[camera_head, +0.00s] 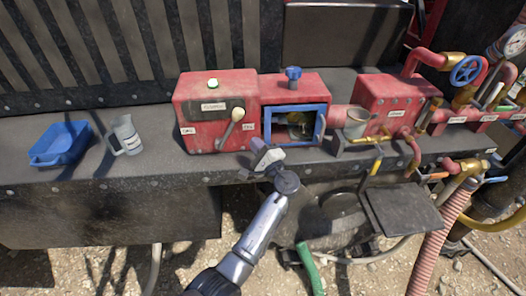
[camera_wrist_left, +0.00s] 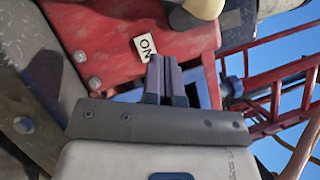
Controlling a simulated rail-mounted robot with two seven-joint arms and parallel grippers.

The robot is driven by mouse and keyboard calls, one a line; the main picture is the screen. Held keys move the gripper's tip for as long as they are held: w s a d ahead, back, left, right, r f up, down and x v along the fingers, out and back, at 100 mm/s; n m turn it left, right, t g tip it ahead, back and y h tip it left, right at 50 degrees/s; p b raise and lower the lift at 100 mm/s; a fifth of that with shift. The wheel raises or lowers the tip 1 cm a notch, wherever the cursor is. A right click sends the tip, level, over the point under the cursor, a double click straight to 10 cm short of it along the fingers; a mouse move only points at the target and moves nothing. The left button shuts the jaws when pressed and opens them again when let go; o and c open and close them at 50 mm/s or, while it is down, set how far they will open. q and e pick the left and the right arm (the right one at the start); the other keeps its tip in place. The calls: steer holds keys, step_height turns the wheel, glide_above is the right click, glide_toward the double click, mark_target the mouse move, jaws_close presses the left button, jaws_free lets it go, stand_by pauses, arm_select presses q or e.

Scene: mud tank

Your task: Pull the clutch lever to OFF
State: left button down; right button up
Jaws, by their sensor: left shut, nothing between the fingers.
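The clutch lever (camera_head: 231,127) is a cream handle with a rounded knob on the front of a red box (camera_head: 200,98). It leans up and to the right, towards the small white label on the right (camera_head: 249,127); another label (camera_head: 187,130) is at the left. In the left wrist view, the right label (camera_wrist_left: 146,47) reads ON, and a cream knob (camera_wrist_left: 203,8) shows at the top edge. My left gripper (camera_head: 258,151) is shut and empty, just below and right of the lever, apart from it. My right gripper is not in view.
A blue-framed opening (camera_head: 293,109) with a blue knob (camera_head: 293,73) above it is right of the lever. A blue tray (camera_head: 62,143) and a grey jug (camera_head: 126,135) stand on the ledge at left.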

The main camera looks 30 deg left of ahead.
mark_target(229, 130)
arm_select(q)
steer(key=a+r+p, duration=0.2)
steer(key=a, duration=0.4)
steer(key=shift+r, duration=0.25)
steer(key=shift+s+a, duration=0.1)
steer(key=shift+s, duration=0.05)
